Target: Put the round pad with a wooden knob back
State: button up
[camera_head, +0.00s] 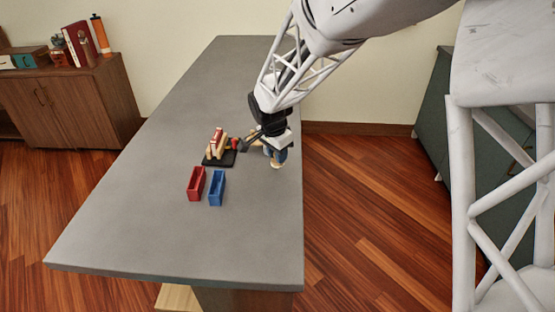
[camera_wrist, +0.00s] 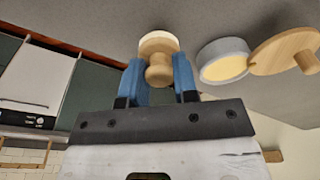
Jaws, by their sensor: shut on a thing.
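The round pad with a wooden knob (camera_wrist: 158,45) shows in the wrist view, its pale disc beyond the knob. My gripper (camera_wrist: 158,75) has its two blue fingers shut on the knob. In the head view my gripper (camera_head: 279,153) is near the right edge of the grey table, with the pale pad (camera_head: 277,165) just under it. In the wrist view, a round grey dish with a pale yellow inside (camera_wrist: 224,68) is to the right of the pad, apart from it. A wooden disc with a peg (camera_wrist: 283,50) is beside the dish, overlapping its edge in the picture.
A black stand with wooden and red pieces (camera_head: 219,150) is left of my gripper on the grey table (camera_head: 150,215). A red bin (camera_head: 196,184) and a blue bin (camera_head: 217,188) stand nearer the front. The table's left and front parts are clear.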

aim_at(273, 162)
jog(key=shift+f, duration=1.2)
jog(key=shift+f, duration=0.1)
jog(key=o, duration=0.9)
notch_tip(273, 162, up, 12)
jog(key=s+a, duration=0.1)
jog(key=shift+a, duration=0.15)
jog(key=shift+s, duration=0.1)
